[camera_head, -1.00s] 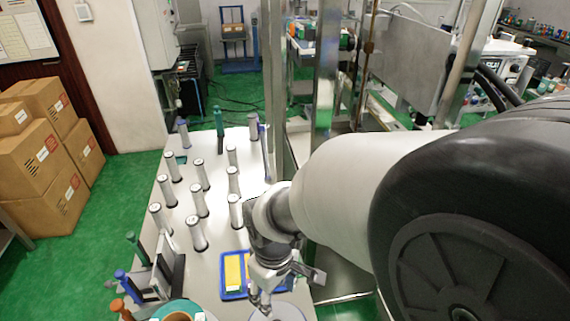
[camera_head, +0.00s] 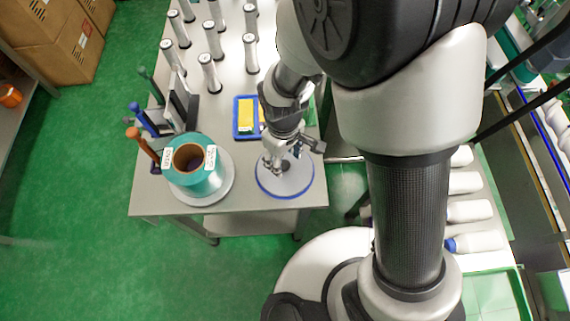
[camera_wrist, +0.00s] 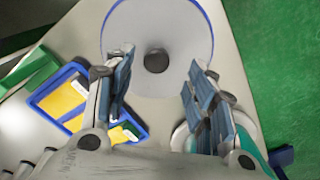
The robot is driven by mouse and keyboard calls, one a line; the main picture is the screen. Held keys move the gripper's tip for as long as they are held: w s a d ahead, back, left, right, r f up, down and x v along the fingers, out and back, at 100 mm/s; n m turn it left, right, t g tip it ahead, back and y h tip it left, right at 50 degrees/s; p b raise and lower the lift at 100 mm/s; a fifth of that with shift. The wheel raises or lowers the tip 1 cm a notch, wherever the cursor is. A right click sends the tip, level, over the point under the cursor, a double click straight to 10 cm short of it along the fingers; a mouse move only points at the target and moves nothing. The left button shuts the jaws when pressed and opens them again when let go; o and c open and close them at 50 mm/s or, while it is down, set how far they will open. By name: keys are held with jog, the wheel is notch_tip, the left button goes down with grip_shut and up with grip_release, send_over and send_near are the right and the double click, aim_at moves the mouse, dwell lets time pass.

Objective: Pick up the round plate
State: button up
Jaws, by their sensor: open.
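The round plate (camera_head: 288,180) is a pale grey disc with a blue rim, lying at the front right corner of the white table. In the wrist view the plate (camera_wrist: 178,35) fills the upper middle, with a dark round knob (camera_wrist: 156,61) at its centre. My gripper (camera_head: 273,166) is over the plate's left part in the head view. In the wrist view my gripper (camera_wrist: 160,90) is open, its two blue-padded fingers apart, with the knob beyond and between them. Nothing is between the pads. I cannot tell the height of the fingertips above the plate.
A teal roll (camera_head: 196,165) stands on another round base left of the plate. A blue tray (camera_head: 236,133) with a yellow item lies behind. Several white cylinders (camera_head: 210,72) stand farther back. Handled tools (camera_head: 143,120) stand at the left edge.

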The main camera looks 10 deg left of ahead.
aim_at(285, 164)
jog(key=f+b, duration=0.1)
jog(key=f, duration=0.1)
jog(key=f+b, duration=0.1)
jog(key=f, duration=0.2)
jog(key=shift+w+d, duration=0.1)
jog(key=shift+w, duration=0.1)
jog(key=shift+c, duration=0.5)
grip_shut()
